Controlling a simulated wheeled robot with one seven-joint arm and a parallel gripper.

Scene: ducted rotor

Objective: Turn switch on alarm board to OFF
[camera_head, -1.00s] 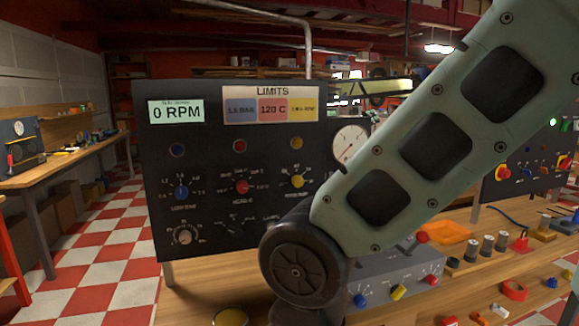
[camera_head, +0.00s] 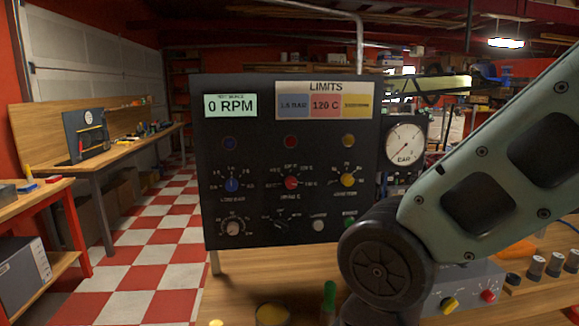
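A black board (camera_head: 210,150) headed LIMITS stands on a wooden bench, facing me; I take it as the alarm board. Its display (camera_head: 230,105) reads 0 RPM. Below are dark blue, red and yellow lamps, then a blue knob (camera_head: 232,185), a red knob (camera_head: 292,183) and a yellow knob (camera_head: 347,180). The bottom row has a grey knob (camera_head: 232,228), a small black switch (camera_head: 282,223), a pale button (camera_head: 319,226) and a green button (camera_head: 349,222). The switch's labels are too small to read. My gripper is out of view; only my arm shows.
A round BAR gauge (camera_head: 405,143) stands right of the board. My arm covers the board's lower right corner. A grey box (camera_head: 470,275) with knobs sits on the bench (camera_head: 300,270). A green-topped item (camera_head: 329,295) stands in front. Checkered floor is clear at left.

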